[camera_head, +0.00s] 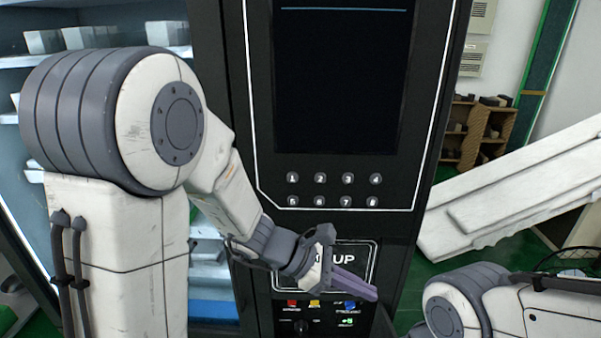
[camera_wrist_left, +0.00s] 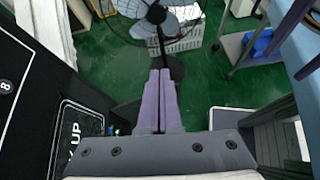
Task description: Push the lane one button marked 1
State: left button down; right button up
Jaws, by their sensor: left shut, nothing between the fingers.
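The button marked 1 (camera_head: 292,177) is the left one in the upper row of round grey buttons, below the dark screen on the black machine front. My left gripper (camera_head: 373,293) is shut and empty. In the head view it is below and to the right of that button, apart from it, in front of the framed label ending in "UP". In the left wrist view its purple fingers (camera_wrist_left: 160,74) are together. That view shows the button marked 8 (camera_wrist_left: 6,87) at the left edge, but not button 1. My right gripper is out of view.
The pick-up label (camera_wrist_left: 75,140) and small coloured controls (camera_head: 315,304) are below the buttons. A lit shelf case (camera_head: 25,62) stands left. A wooden rack (camera_head: 480,130) is behind at right. The wrist view shows a fan (camera_wrist_left: 156,14), a white crate (camera_wrist_left: 185,42) and green floor.

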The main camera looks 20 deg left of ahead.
pick_arm(q)
jog(key=w+a+r+n+t+y+p, duration=0.2)
jog(key=w+a+n+t, duration=0.3)
jog(key=a, duration=0.5)
jog(key=w+a+r+n+t+y+p, duration=0.2)
jog(key=w+a+n+t, duration=0.3)
jog(key=w+a+n, duration=0.3)
jog(key=a+r+n, duration=0.1)
jog(key=a+n, duration=0.1)
jog(key=n, duration=0.1)
jog(key=shift+w+y, duration=0.3)
jog(key=shift+w, duration=0.1)
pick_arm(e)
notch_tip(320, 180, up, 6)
pick_arm(q)
jog(key=p, duration=0.2)
send_near(293, 178)
jog(key=shift+w+d+f, duration=0.45)
jog(key=shift+w+d, duration=0.25)
jog(key=shift+d, duration=0.05)
jog(key=shift+w+d+f, duration=0.4)
jog(key=shift+w+d, duration=0.25)
jog(key=shift+d, duration=0.1)
jog(key=shift+w+d+f, duration=0.45)
jog(key=shift+w+d, duration=0.25)
jog(key=shift+d, duration=0.05)
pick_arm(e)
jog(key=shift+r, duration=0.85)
pick_arm(q)
jog(key=shift+w, duration=0.1)
